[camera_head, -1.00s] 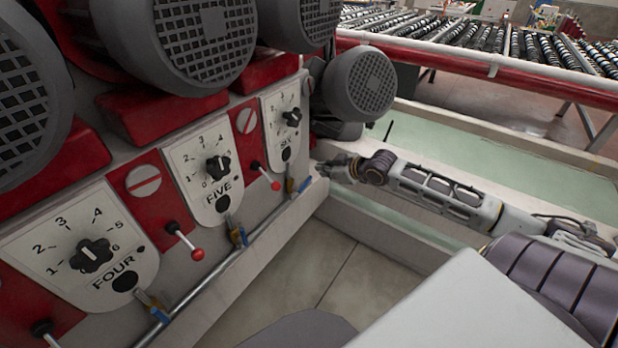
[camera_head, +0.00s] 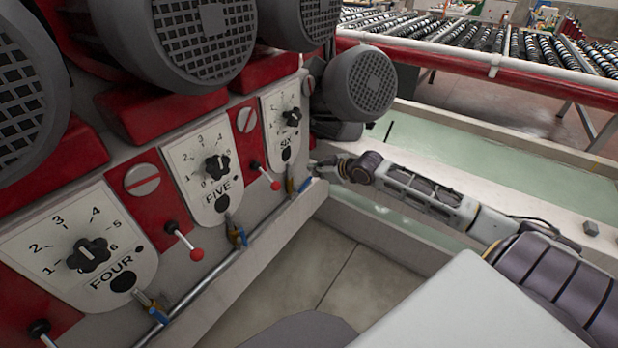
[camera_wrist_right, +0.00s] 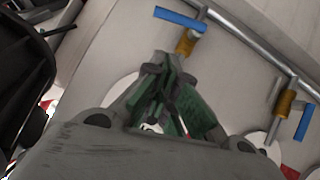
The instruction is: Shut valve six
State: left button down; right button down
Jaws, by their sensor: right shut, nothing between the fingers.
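Valve six has a brass body (camera_head: 290,186) and a blue lever (camera_head: 305,184) on the pipe below the SIX dial plate (camera_head: 284,120). In the right wrist view the nearest valve, apparently valve six, shows its blue lever (camera_wrist_right: 180,19) crosswise to its brass body (camera_wrist_right: 187,42). My right gripper (camera_head: 318,165) is shut and empty, just above and right of the lever in the head view. Its fingertips (camera_wrist_right: 165,58) point toward the brass body; I cannot tell if they touch. My left gripper is not in view.
A neighbouring valve lever (camera_wrist_right: 305,122) lies roughly along its brass body. Valve five (camera_head: 237,233) and valve four (camera_head: 152,305) follow along the pipe (camera_head: 200,288). A red-knobbed lever (camera_head: 275,185) and a grey motor (camera_head: 360,83) are close to the gripper. Open floor lies in front.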

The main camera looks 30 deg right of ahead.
aim_at(311, 176)
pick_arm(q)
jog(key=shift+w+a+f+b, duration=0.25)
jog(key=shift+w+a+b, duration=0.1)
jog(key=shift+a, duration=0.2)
pick_arm(e)
jog(key=w+f, duration=0.4)
jog(key=f, duration=0.2)
jog(key=shift+w+a, duration=0.1)
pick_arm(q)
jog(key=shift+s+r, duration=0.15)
pick_arm(e)
jog(key=shift+w+d+f+p, duration=0.2)
jog(key=shift+d+p, duration=0.2)
jog(key=shift+p, duration=0.1)
jog(key=shift+d+f, duration=0.15)
jog(key=shift+w+f, duration=0.1)
jog(key=shift+f, duration=0.1)
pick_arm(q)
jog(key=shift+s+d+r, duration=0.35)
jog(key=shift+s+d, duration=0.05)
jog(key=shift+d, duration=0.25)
pick_arm(e)
jog(key=shift+r, duration=0.1)
